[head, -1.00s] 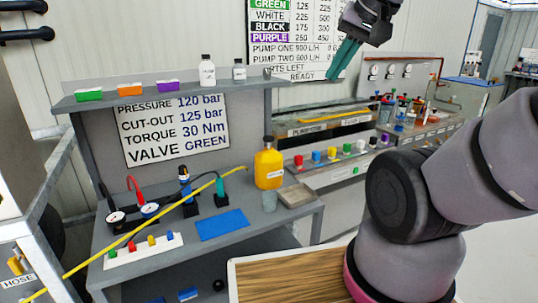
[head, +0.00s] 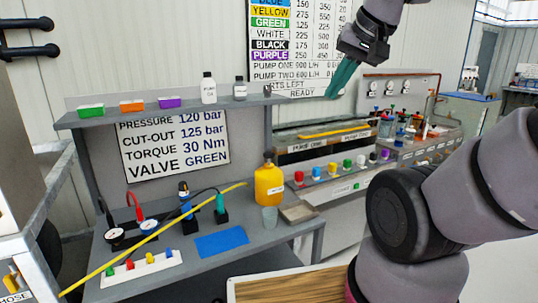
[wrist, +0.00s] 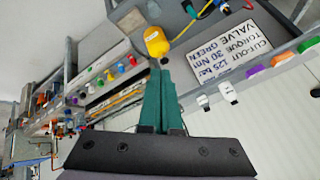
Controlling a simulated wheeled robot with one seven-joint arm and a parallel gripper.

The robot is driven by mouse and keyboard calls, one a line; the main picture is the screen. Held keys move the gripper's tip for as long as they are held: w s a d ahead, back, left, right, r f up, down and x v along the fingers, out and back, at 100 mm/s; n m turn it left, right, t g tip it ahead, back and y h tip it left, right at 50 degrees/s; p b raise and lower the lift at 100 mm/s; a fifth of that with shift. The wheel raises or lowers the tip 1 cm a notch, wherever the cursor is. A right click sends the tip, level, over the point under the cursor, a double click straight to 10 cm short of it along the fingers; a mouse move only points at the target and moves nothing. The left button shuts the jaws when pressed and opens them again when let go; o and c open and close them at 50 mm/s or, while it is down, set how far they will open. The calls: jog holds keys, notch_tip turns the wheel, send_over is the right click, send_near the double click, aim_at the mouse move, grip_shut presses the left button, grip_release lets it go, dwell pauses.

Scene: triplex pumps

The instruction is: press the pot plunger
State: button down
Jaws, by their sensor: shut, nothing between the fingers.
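A yellow jug-like bottle (head: 269,186) with a small dark top stands upright at the right rear of the grey bench; its label is too small to read. It is the likeliest pot, but I cannot tell for sure which part is the plunger. It also shows in the wrist view (wrist: 155,42), just beyond my fingertips. My gripper (head: 332,93) has teal fingers that are closed together and empty. It hangs high, above and to the right of the yellow bottle, apart from it. The wrist view shows the shut fingers (wrist: 162,72) pointing towards the bottle.
A shelf (head: 180,112) with small bins and two bottles overhangs the bench's rear. A yellow rod (head: 150,238) slants across gauges and fittings. A blue mat (head: 221,244) lies in front.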

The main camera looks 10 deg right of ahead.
jog(key=w+d+f+n+h, duration=0.1)
jog(key=w+f+n, duration=0.15)
jog(key=w, duration=0.75)
jog(key=w+d+f+n+h, duration=0.1)
jog(key=w+f, duration=0.3)
jog(key=w, duration=0.5)
jog(key=w+a+f+n+y, duration=0.1)
jog(key=w+a+f+n, duration=0.1)
jog(key=w+f, duration=0.3)
jog(key=w+a+f+n+t+y, duration=0.1)
jog(key=w+a+f+n, duration=0.1)
jog(key=w+f, duration=0.3)
jog(key=shift+w+a+f+y, duration=0.35)
jog(key=shift+w+a, duration=0.4)
jog(key=shift+w, duration=1.45)
jog(key=shift+f, duration=0.1)
